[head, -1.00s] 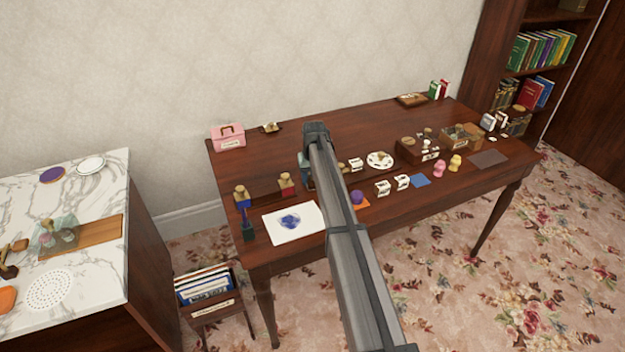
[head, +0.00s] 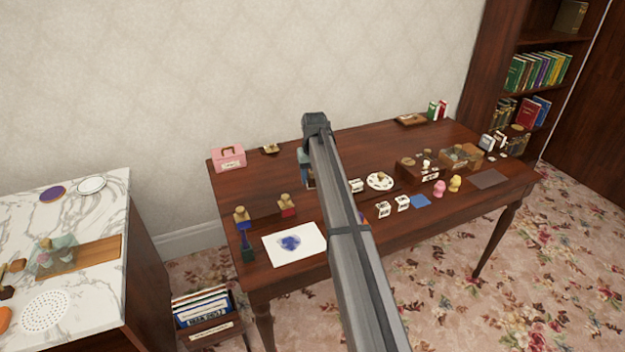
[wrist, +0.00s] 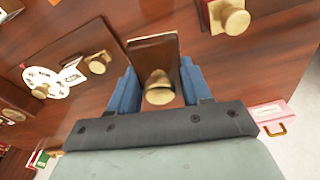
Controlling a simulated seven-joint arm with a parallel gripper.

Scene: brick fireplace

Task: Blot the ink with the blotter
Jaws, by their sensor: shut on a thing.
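The ink is a dark blue blot (head: 290,242) on a white sheet (head: 311,232) at the table's front left. My gripper (wrist: 158,85), seen in the wrist view, has its blue fingers on either side of a dark wooden block with a brass knob, which looks like the blotter (wrist: 153,54). The block is held between them. In the head view my gripper is mostly hidden behind my arm, right of and behind the sheet, so its height over the table is unclear. The blotter's underside is hidden.
A pink box (head: 228,158) stands at the back left.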

